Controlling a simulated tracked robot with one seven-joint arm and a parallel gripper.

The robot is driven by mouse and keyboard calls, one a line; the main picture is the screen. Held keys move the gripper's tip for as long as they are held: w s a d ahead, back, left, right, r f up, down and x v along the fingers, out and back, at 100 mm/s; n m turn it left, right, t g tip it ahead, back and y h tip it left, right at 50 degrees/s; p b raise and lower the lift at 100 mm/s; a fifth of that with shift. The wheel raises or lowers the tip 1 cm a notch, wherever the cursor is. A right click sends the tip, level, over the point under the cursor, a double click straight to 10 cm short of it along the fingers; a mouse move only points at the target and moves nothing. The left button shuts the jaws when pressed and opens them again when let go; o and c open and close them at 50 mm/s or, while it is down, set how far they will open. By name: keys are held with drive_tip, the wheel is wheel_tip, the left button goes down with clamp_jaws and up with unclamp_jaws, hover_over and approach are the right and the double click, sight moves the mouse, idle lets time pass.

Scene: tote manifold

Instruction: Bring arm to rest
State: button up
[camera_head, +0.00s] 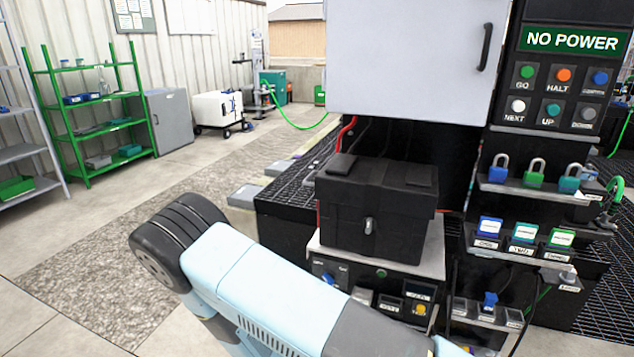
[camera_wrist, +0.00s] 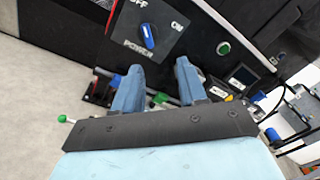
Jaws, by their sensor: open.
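My arm (camera_head: 250,283) is light blue and reaches across the bottom of the head view, in front of the machine. Its far end runs low toward the bottom edge, where the gripper is mostly out of sight. In the wrist view my gripper (camera_wrist: 158,80) has two blue fingers spread apart with nothing between them. Beyond the fingers is a dark panel with a blue rotary knob (camera_wrist: 147,36) marked OFF, ON and POWER. The fingertips appear apart from the knob, though the exact gap cannot be told.
A black box (camera_head: 378,215) sits on the machine's front ledge. Padlocks (camera_head: 533,173) and labelled blocks (camera_head: 525,232) stand on shelves at right, below a NO POWER sign (camera_head: 571,40). A green rack (camera_head: 90,110) is at far left. Open floor (camera_head: 60,235) lies left of my arm.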

drive_tip(key=s+d+r+m+g+h, duration=0.2)
drive_tip(key=d+r+m+g, duration=0.5)
drive_tip(key=d+r+m, duration=0.45)
drive_tip(key=s+d+r+m+g+h, duration=0.1)
drive_tip(key=s+d+r+m+g, duration=0.1)
drive_tip(key=d+r+m+g, duration=0.9)
drive_tip(key=s+d+r+m+t+y, duration=0.1)
drive_tip(key=s+r+m+t+y, duration=0.2)
drive_tip(key=s+r+m+y, duration=0.2)
drive_tip(key=s+d+r+m+t+y, duration=0.1)
drive_tip(key=s+r+m+t+y, duration=0.3)
drive_tip(key=s+r+m, duration=0.8)
wheel_tip(320, 180, up, 7)
drive_tip(key=shift+d+y, duration=0.15)
drive_tip(key=shift+y, duration=0.55)
